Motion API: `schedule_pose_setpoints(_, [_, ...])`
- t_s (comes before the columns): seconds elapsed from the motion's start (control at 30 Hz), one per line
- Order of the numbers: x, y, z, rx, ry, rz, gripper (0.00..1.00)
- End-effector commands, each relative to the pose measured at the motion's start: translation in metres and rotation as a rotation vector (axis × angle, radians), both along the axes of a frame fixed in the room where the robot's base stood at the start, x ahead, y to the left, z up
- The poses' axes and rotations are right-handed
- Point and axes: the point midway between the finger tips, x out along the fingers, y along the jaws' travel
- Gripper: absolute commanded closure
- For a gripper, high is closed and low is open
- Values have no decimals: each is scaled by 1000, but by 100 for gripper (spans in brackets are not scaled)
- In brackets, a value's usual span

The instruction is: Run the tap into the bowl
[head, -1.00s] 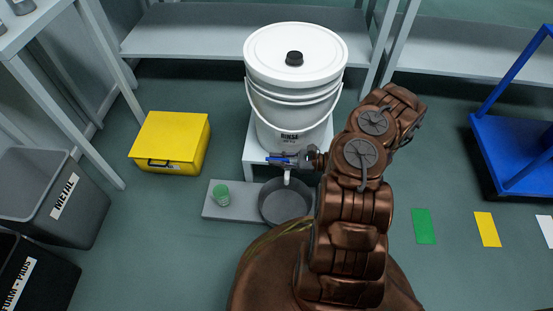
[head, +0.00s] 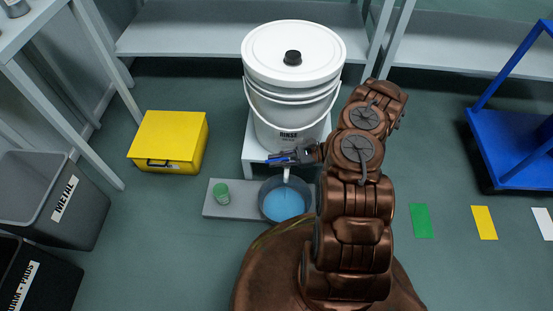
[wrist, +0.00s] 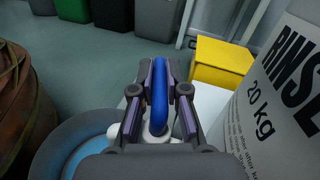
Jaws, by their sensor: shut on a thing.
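A white bucket (head: 290,95) marked RINSE stands on a small white stand; its side also shows in the wrist view (wrist: 270,115). A tap with a blue lever (head: 277,160) and a white spout (head: 286,174) sits at its lower front. My gripper (head: 300,157) is at the tap. In the wrist view my gripper (wrist: 158,88) is shut on the blue lever (wrist: 159,85), one finger on each side. A dark round bowl (head: 265,211) is under the spout with blue liquid (head: 285,203) in it. The bowl's rim (wrist: 50,140) and liquid also show in the wrist view.
A green-lidded jar (head: 221,192) stands left of the bowl on a grey slab (head: 240,211). A yellow case (head: 170,138) lies further left, beside a METAL bin (head: 40,195). A blue cart (head: 505,145) is at right. Floor at right has coloured patches.

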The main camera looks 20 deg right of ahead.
Motion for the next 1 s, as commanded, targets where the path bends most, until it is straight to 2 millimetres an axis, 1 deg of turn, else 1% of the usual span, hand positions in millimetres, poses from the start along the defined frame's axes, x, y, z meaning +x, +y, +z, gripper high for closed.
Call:
schedule_pose_setpoints(0.07, [0, 0, -1, -1, 1, 0, 100])
schedule_pose_setpoints(0.1, [0, 0, -1, 0, 1, -1, 82])
schedule_pose_setpoints(0.3, [0, 0, 0, 0, 1, -1, 61])
schedule_pose_setpoints(0.67, [-1, -3, 0, 0, 0, -2, 61])
schedule_pose_setpoints(0.77, [-2, -11, 0, 2, 0, -4, 61])
schedule_pose_setpoints(0.83, [-5, -20, 0, 2, 0, -5, 61])
schedule_pose_setpoints(1.0, [-13, -50, -1, -3, 0, -4, 61])
